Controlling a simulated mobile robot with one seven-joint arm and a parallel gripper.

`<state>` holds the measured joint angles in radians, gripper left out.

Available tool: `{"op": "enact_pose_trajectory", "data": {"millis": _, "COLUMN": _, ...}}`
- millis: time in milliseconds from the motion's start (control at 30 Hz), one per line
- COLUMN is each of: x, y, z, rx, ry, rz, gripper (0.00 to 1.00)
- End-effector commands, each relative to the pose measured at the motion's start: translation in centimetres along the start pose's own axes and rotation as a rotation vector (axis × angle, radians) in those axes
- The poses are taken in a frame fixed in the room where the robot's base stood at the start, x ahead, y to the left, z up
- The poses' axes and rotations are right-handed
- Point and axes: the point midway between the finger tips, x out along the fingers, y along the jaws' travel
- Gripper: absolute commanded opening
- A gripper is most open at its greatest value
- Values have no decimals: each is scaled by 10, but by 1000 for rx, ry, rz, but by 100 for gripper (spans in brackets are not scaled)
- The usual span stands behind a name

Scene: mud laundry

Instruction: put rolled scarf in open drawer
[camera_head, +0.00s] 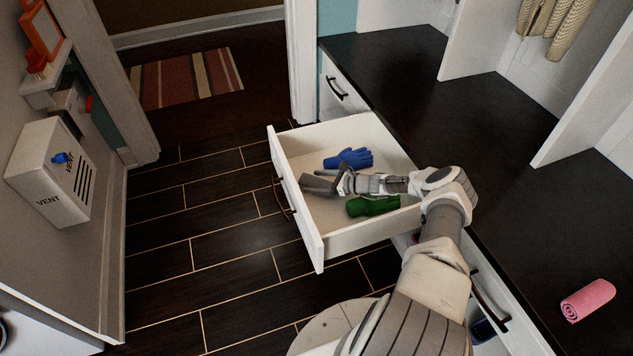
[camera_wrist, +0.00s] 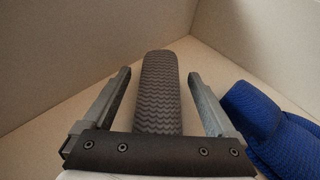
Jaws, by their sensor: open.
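A grey rolled scarf (camera_wrist: 160,90) with a zigzag pattern lies between the two fingers of my gripper (camera_wrist: 158,74), with a gap on each side. My gripper is open and inside the pulled-out white drawer (camera_head: 312,238). The scarf's grey end also shows in the head view (camera_head: 317,185), by the drawer's front panel. It appears to lie on the drawer floor. My gripper hides its near end in the wrist view.
A blue item (camera_head: 348,159) and a green item (camera_head: 372,206) lie in the drawer on either side of my gripper. A pink roll (camera_head: 588,300) lies on the dark countertop (camera_head: 400,75). A lower drawer is partly open below the counter.

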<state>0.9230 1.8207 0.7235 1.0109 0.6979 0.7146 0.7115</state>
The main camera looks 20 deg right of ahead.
Motion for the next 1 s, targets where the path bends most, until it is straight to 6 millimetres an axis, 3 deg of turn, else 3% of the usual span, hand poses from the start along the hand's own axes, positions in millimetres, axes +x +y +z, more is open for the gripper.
{"op": "enact_pose_trajectory", "data": {"millis": 167, "x": -17, "y": -1, "z": 4, "rx": 1, "ry": 0, "rz": -2, "gripper": 92}}
{"op": "enact_pose_trajectory", "data": {"millis": 600, "x": -103, "y": 0, "z": 3, "rx": 0, "ry": 0, "rz": -1, "gripper": 92}}
{"op": "enact_pose_trajectory", "data": {"millis": 767, "x": -118, "y": 0, "z": 2, "rx": 0, "ry": 0, "rz": 0, "gripper": 92}}
{"op": "enact_pose_trajectory", "data": {"millis": 1000, "x": -121, "y": 0, "z": 1, "rx": 0, "ry": 0, "rz": 1, "gripper": 92}}
